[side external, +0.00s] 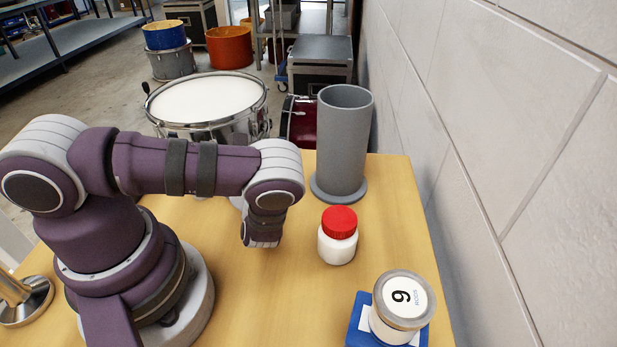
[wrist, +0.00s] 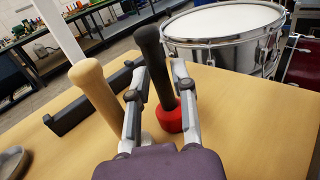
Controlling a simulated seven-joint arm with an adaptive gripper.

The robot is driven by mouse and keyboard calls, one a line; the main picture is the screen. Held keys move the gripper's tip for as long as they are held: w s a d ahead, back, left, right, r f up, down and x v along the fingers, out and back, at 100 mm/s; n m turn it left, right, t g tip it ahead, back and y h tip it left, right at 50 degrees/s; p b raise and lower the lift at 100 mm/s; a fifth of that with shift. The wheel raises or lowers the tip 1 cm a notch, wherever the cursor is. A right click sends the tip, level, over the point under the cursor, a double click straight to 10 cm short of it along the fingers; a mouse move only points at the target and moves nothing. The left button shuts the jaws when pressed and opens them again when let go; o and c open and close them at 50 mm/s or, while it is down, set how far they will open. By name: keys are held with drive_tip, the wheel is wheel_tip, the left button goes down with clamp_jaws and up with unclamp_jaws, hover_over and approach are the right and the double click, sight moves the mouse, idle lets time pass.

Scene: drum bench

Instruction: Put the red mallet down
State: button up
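The red mallet has a black handle (wrist: 155,60) and a red head (wrist: 169,118). In the wrist view it stands head down, handle up. In the side view my arm hides the mallet and the fingers.
A mallet with a wooden handle (wrist: 93,88) stands left of my gripper, near a dark bar (wrist: 95,103). A snare drum (side external: 208,100) is behind. A grey tube (side external: 344,140), a red-capped bottle (side external: 338,237) and a jar (side external: 399,303) on a blue stand occupy the table's right side.

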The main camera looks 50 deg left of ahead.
drive_tip(key=shift+a, duration=0.1)
clamp_jaws()
drive_tip(key=shift+r, duration=0.1)
wheel_tip(320, 180, up, 10)
drive_tip(key=w+d+r+m+t+h, duration=0.5)
drive_tip(key=w+d+m+t+h, duration=0.1)
drive_tip(key=w+d+m+t, duration=0.1)
drive_tip(key=w+d+r+m+t+h, duration=0.6)
drive_tip(key=d+t, duration=0.4)
drive_tip(key=d, duration=0.2)
drive_tip(key=shift+w+d+m+h, duration=0.15)
drive_tip(key=shift+w+m+h, duration=0.25)
drive_tip(key=shift+m, duration=0.4)
